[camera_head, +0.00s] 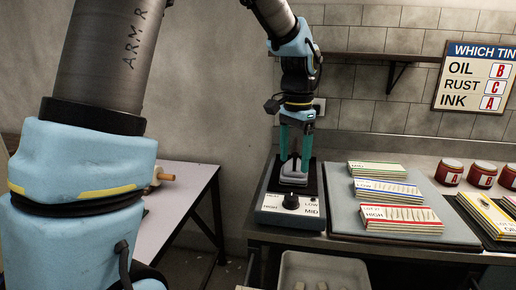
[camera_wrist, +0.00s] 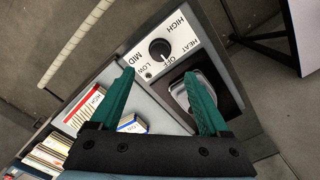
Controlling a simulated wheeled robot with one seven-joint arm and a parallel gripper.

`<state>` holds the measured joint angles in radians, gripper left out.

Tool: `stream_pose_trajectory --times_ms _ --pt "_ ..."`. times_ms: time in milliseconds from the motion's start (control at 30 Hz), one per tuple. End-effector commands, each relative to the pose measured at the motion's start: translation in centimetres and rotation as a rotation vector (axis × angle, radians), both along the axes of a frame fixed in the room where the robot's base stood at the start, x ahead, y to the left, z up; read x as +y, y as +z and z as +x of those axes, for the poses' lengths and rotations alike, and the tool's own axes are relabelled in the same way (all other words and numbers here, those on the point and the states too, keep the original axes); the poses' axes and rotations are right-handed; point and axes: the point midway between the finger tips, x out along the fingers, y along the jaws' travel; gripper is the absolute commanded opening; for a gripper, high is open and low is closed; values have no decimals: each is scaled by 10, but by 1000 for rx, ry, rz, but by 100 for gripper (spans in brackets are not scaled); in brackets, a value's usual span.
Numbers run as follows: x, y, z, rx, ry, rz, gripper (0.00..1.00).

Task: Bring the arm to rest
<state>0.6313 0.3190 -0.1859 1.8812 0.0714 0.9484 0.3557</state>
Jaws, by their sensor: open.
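My gripper (camera_head: 295,152) hangs on my raised arm, pointing down, with its two teal fingers apart. It is over the heater unit (camera_head: 290,218), which has a dial and a dark plate. A small grey metal item (camera_head: 293,172), perhaps an iron, stands on the plate below or between the fingertips; I cannot tell whether they touch it. In the wrist view the fingers (camera_wrist: 160,88) are spread wide, with the heater dial (camera_wrist: 160,50) beyond them. The metal item (camera_wrist: 179,95) shows beside the right finger, partly hidden by it.
Red jars (camera_head: 450,171) stand at the back right. A sign (camera_head: 475,80) and shelf (camera_head: 350,60) are on the wall. A pale bin (camera_head: 325,270) is below; a table (camera_head: 180,200) stands left.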

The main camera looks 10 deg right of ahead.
Motion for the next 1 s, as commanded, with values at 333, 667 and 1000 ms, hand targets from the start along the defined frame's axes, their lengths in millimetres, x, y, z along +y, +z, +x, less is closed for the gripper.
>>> stream_pose_trajectory --times_ms 333,667,1000 --pt "131 -28 21 -40 423 -28 80" --pt "286 -66 -25 -105 1026 -84 80" --pt "301 -71 -35 -115 1102 -92 80"
